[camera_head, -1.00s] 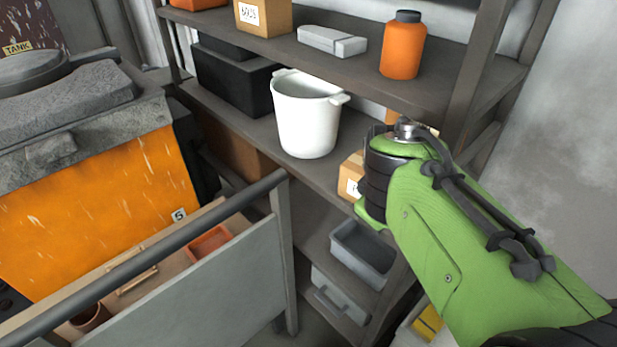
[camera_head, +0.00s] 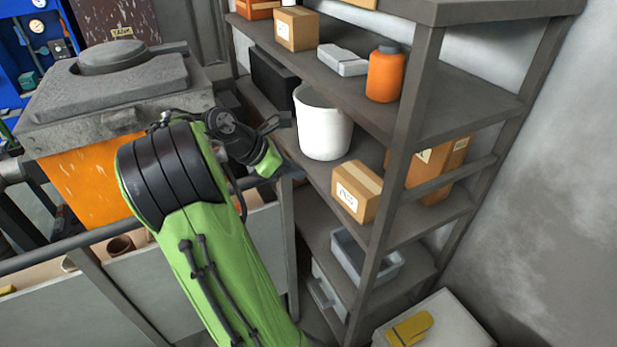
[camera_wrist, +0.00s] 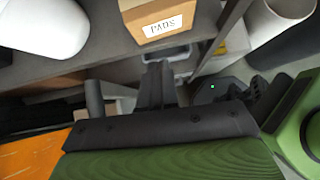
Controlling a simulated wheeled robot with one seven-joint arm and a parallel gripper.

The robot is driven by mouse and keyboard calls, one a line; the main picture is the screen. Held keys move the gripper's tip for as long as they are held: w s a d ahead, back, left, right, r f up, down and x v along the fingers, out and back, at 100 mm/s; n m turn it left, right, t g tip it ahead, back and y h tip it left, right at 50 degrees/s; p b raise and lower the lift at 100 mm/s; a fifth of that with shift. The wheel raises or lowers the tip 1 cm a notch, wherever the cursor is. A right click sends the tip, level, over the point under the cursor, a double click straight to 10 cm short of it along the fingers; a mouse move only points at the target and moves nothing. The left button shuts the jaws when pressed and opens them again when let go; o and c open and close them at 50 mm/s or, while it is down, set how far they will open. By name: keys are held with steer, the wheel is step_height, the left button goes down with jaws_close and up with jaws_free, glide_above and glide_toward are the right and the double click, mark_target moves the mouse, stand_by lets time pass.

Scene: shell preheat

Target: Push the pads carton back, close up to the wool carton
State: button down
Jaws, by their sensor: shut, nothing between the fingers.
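The pads carton (camera_head: 358,190) is a small brown box with a white label. It stands at the front edge of the middle shelf, just left of the front post. In the wrist view the pads carton (camera_wrist: 170,24) shows its readable PADS label at the top. Behind the post stand two more brown cartons (camera_head: 432,168); I cannot read which is the wool carton. A gap separates them from the pads carton. My gripper (camera_wrist: 158,70) is shut and empty, apart from the pads carton. In the head view its end is dark and partly hidden, left of the carton.
A white pot (camera_head: 324,125) stands left of the pads carton on the same shelf. The front post (camera_head: 408,130) is close on the carton's right. Grey bins (camera_head: 365,255) sit below.

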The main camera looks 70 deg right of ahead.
steer(key=b, duration=0.4)
glide_toward(346, 186)
steer(key=x, duration=0.5)
steer(key=shift+w+a+f, duration=0.15)
steer(key=shift+f, duration=0.15)
steer(key=shift+s+d, duration=0.3)
steer(key=shift+d, duration=0.05)
